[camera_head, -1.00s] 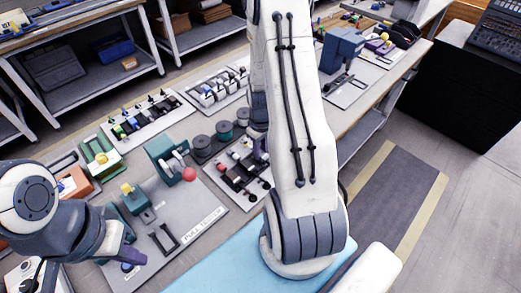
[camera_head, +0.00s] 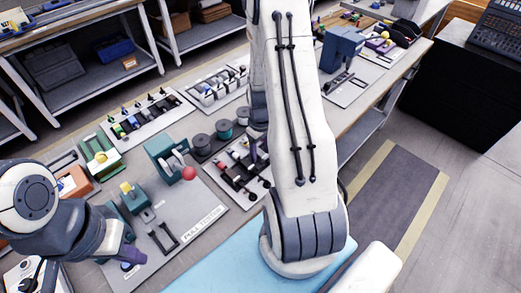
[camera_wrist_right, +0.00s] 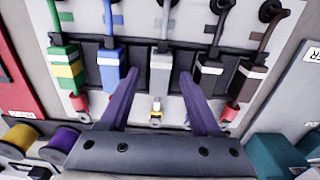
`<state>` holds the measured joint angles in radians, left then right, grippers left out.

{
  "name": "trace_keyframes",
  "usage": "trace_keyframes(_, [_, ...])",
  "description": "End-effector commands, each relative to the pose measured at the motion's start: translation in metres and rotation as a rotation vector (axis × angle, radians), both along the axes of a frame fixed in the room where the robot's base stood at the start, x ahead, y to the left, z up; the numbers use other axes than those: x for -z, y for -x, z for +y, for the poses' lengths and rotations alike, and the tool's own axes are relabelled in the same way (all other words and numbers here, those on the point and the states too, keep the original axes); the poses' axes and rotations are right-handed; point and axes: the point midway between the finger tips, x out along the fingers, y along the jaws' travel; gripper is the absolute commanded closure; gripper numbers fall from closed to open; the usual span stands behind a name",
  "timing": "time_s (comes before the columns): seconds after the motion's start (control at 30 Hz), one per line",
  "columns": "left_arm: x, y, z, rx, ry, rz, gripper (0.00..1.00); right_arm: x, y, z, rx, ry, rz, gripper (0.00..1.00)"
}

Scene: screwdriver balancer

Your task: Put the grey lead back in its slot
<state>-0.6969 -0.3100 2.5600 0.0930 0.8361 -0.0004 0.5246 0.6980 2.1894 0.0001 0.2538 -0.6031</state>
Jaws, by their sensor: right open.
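In the right wrist view, the grey lead (camera_wrist_right: 160,72) lies in the dark rack (camera_wrist_right: 135,57), its plug between the blue lead (camera_wrist_right: 110,72) and the black lead (camera_wrist_right: 208,72). Its cable runs up the picture. A metallic tip with some yellow shows below the plug. My right gripper (camera_wrist_right: 159,78) is open, with one purple finger on each side of the grey plug. I cannot tell whether the fingers touch it or how deep it sits. In the head view, my right gripper (camera_head: 257,146) is mostly hidden behind its arm. My left gripper (camera_head: 128,254) is low at the left; its jaw opening is unclear.
A green-and-yellow lead (camera_wrist_right: 64,68) and a brown lead (camera_wrist_right: 252,78) flank the row closely. Thread-like spools (camera_wrist_right: 62,139) lie at the lower left of the wrist view. In the head view, a grey board with a red ball (camera_head: 189,173) stands between the arms.

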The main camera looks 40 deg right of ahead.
Motion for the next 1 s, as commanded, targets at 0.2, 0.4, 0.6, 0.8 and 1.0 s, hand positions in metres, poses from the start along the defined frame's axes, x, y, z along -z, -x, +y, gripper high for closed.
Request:
trace_keyframes(0.2, [0.001,0.0,0.0,0.0,0.0,0.0,1.0,-0.014,-0.001,-0.001,0.0,0.003,-0.004,0.36])
trace_keyframes(0.4, [0.002,0.0,0.0,0.0,0.0,0.0,1.0,-0.053,-0.001,-0.001,0.0,0.004,-0.006,0.36])
trace_keyframes(0.6, [0.003,0.0,0.0,0.0,0.0,0.0,1.0,-0.088,-0.001,-0.001,0.0,0.003,-0.004,0.36])
trace_keyframes(0.8, [0.003,0.0,0.0,0.0,0.0,0.0,1.0,-0.104,0.0,0.0,0.0,0.001,-0.001,0.36])
trace_keyframes(1.0, [0.003,0.0,0.0,0.0,0.0,0.0,1.0,-0.105,0.0,0.0,0.0,0.0,0.0,0.36])
